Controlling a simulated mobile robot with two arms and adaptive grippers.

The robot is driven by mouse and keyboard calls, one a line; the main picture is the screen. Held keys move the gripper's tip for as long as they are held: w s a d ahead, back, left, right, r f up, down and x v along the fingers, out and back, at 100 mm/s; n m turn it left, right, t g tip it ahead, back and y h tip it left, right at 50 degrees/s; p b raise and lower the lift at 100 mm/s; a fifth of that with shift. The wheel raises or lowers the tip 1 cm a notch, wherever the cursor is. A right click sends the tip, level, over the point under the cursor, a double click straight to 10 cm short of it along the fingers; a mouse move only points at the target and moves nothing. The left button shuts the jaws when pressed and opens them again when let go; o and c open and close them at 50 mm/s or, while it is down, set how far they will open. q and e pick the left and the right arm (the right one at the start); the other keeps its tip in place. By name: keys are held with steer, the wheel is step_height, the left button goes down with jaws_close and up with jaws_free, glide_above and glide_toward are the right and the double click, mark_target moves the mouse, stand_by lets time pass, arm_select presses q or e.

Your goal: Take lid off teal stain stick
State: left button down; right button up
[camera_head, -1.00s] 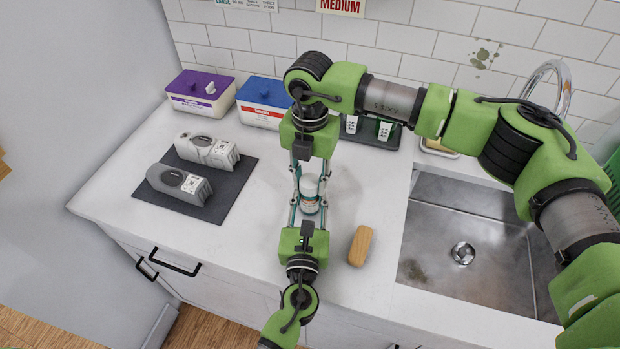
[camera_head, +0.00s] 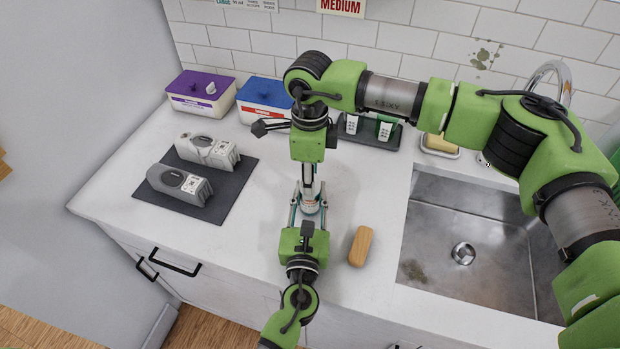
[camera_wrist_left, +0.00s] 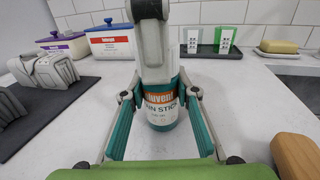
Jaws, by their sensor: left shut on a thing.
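The stain stick (camera_head: 311,208) is a white and teal bottle with an orange label band, upright on the white counter. It shows larger in the left wrist view (camera_wrist_left: 161,112). My left gripper (camera_head: 310,213) comes in from the front and is shut on the bottle's lower body, a finger on each side. My right gripper (camera_head: 310,186) points down from above at the bottle's top, its fingers seen edge-on. In the left wrist view, a grey finger of it (camera_wrist_left: 152,60) covers the upper bottle. The lid is mostly hidden, so its hold cannot be told.
A wooden block (camera_head: 361,246) lies close right of the bottle, and the sink (camera_head: 462,215) is farther right. Two grey devices lie on a dark mat (camera_head: 226,195) at left. Purple-lidded (camera_head: 201,104) and blue-lidded (camera_head: 262,114) tubs stand at the back.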

steer(key=n, duration=1.5)
steer(key=shift+r+n, duration=0.1)
steer(key=shift+n, duration=0.2)
steer(key=n, duration=0.4)
steer(key=shift+w, duration=0.1)
steer(key=shift+r, duration=0.15)
steer(key=shift+r, duration=0.95)
steer(key=shift+r, duration=0.1)
